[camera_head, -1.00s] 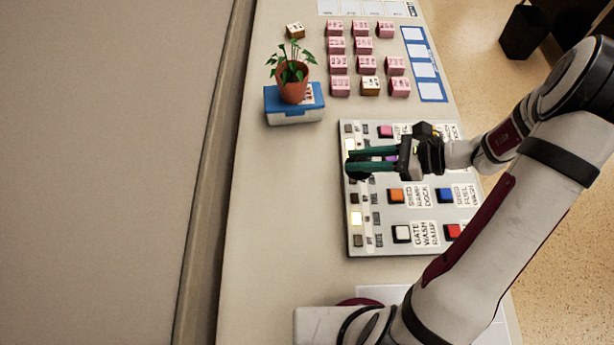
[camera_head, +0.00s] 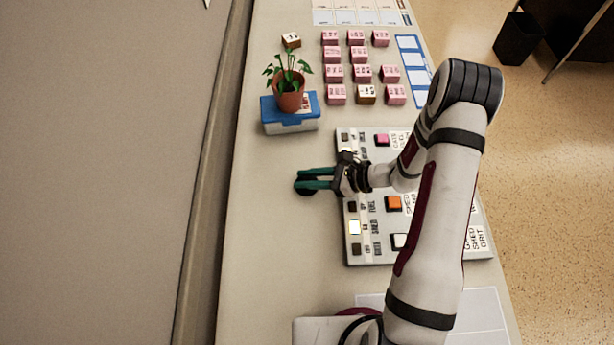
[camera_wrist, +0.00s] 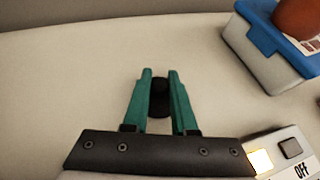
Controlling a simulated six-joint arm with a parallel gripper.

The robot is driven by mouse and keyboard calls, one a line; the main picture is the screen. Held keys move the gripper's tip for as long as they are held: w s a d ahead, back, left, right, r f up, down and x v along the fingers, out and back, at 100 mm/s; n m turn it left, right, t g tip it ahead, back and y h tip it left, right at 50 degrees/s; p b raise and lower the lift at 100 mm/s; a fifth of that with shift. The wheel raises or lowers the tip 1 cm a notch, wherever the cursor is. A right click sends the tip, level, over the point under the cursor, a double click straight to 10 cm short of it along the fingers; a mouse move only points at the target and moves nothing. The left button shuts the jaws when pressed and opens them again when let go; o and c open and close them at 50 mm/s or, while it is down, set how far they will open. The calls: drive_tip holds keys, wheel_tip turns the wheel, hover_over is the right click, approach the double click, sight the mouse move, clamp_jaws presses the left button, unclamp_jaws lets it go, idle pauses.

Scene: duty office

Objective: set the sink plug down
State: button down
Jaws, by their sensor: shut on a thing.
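My gripper (camera_head: 303,179) has green fingers and reaches left past the edge of the button panel, over the bare table. It is shut on the sink plug (camera_head: 306,188), a small black round thing that shows at the fingertips in the head view. In the wrist view the black plug (camera_wrist: 159,95) sits between the two green fingers, partly hidden by them. I cannot tell whether the plug touches the table top (camera_head: 265,220).
The button panel (camera_head: 371,248) lies under my wrist. A blue-lidded box (camera_head: 291,124) with a potted plant (camera_head: 290,97) on it stands behind. Several pink blocks (camera_head: 334,73) stand further back. The table left of the panel is clear.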

drive_tip(key=shift+f, duration=0.15)
drive_tip(key=c, duration=0.7)
unclamp_jaws()
drive_tip(key=v, duration=1.1)
drive_tip(key=shift+s+d+r, duration=0.1)
drive_tip(key=shift+d+r, duration=0.15)
drive_tip(key=shift+r, duration=0.1)
drive_tip(key=s+a+r+n+g+h, duration=0.2)
drive_tip(key=s+a+r+n+g, duration=0.3)
drive_tip(key=r, duration=0.4)
drive_tip(key=s+r+n+h, duration=0.2)
drive_tip(key=s+n, duration=0.1)
drive_tip(key=s, duration=0.2)
drive_tip(key=s+r+n+t+h, duration=0.1)
drive_tip(key=s+r+n+h, duration=0.1)
drive_tip(key=s, duration=0.4)
drive_tip(key=s+r+n+h, duration=0.2)
drive_tip(key=s+n+h, duration=0.2)
drive_tip(key=s+n, duration=0.1)
drive_tip(key=shift+s+d+r+n, duration=0.15)
drive_tip(key=shift+d+r+n, duration=0.15)
drive_tip(key=shift+d+r, duration=0.1)
